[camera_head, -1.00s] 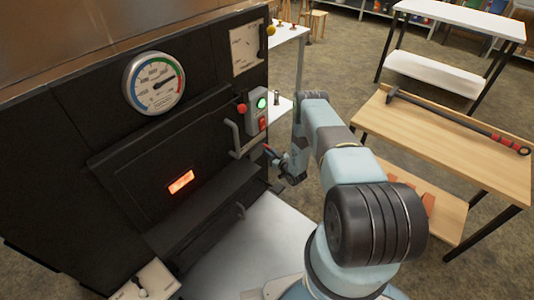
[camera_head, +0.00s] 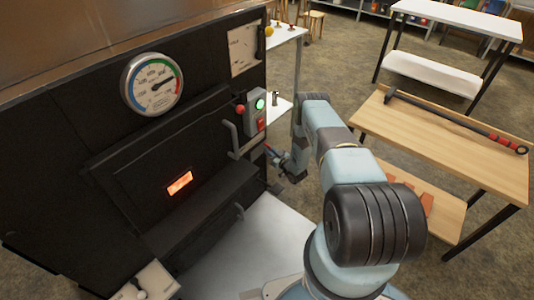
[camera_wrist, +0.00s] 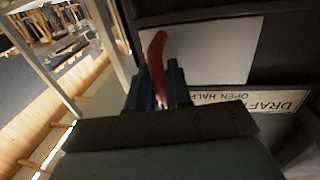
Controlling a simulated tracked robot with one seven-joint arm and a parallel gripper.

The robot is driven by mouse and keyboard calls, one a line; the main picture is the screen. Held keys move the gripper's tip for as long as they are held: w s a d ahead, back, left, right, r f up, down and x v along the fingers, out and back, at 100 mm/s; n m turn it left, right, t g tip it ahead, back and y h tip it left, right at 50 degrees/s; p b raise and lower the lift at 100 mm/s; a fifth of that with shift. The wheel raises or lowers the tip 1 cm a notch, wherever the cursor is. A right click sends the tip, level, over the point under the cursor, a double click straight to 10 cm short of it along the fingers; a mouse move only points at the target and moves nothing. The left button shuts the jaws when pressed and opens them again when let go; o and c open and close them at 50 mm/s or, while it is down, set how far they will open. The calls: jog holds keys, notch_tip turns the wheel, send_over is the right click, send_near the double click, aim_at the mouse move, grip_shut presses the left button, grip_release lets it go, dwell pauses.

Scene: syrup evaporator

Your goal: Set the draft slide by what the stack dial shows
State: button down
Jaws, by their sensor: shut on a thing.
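The stack dial (camera_head: 152,83) is a round white gauge on the black front, with a coloured band. Its dark needle points right and slightly up, toward the green-to-red side; the exact reading is too small to tell. In the wrist view, a red handle (camera_wrist: 157,55) stands between my gripper's fingers (camera_wrist: 158,88), which are shut on it. A label reading "DRAFT" and "OPEN HALF" (camera_wrist: 262,100) lies just right of it, partly hidden by my gripper. In the head view, my gripper (camera_head: 271,152) is at the right edge of the black front; the slide is hard to make out there.
A control box (camera_head: 256,110) with a lit green button and a red switch sits above my gripper. A door handle (camera_head: 234,139) is close on the left. A wooden table (camera_head: 450,140) with a long tool stands at the right. A glowing window (camera_head: 180,183) is lower left.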

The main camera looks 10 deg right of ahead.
jog(key=c, duration=1.2)
grip_release()
jog(key=shift+w+d, duration=0.15)
jog(key=shift+d, duration=0.05)
jog(key=v, duration=1.4)
jog(key=shift+w, duration=0.15)
